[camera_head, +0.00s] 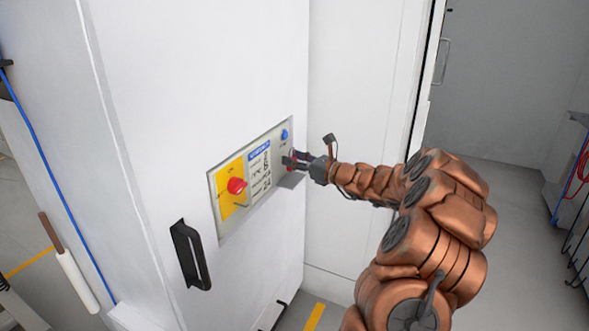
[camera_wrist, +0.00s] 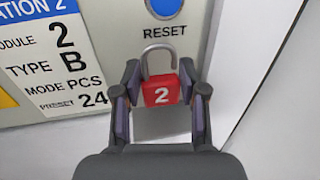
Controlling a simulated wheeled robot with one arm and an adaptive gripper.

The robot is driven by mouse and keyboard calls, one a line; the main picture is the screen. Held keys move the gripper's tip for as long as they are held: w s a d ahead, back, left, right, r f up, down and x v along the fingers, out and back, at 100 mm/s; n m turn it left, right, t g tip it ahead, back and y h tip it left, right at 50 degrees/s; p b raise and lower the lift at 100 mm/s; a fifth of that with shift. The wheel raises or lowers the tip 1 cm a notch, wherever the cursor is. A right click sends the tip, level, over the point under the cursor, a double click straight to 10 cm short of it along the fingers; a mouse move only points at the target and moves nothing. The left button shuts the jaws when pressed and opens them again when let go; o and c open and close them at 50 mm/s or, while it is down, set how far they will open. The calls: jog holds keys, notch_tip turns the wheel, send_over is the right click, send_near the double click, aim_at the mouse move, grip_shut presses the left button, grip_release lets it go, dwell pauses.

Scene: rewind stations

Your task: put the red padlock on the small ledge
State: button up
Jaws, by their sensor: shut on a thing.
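In the head view my gripper (camera_head: 296,161) is at the panel's right end, and the padlock is mostly hidden there. The small grey ledge (camera_head: 291,181) sticks out just below my gripper. In the wrist view I cannot tell the ledge apart with certainty.
A black handle (camera_head: 190,255) sits lower on the white cabinet. A white wall stands close right of the panel. Open floor lies further right.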

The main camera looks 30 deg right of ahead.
jog(key=shift+w+d, duration=0.15)
jog(key=shift+w, duration=0.15)
jog(key=shift+w+f+b, duration=0.15)
jog(key=shift+f+b, duration=0.2)
jog(key=shift+f, duration=1.45)
jog(key=shift+f, duration=0.15)
jog(key=o, duration=1.2)
jog(key=shift+c, duration=0.2)
jog(key=shift+s+d+r, duration=0.15)
jog(key=shift+s+r, duration=0.05)
jog(key=v, duration=1.1)
jog(key=shift+s+p, duration=0.3)
jog(key=shift+p, duration=0.1)
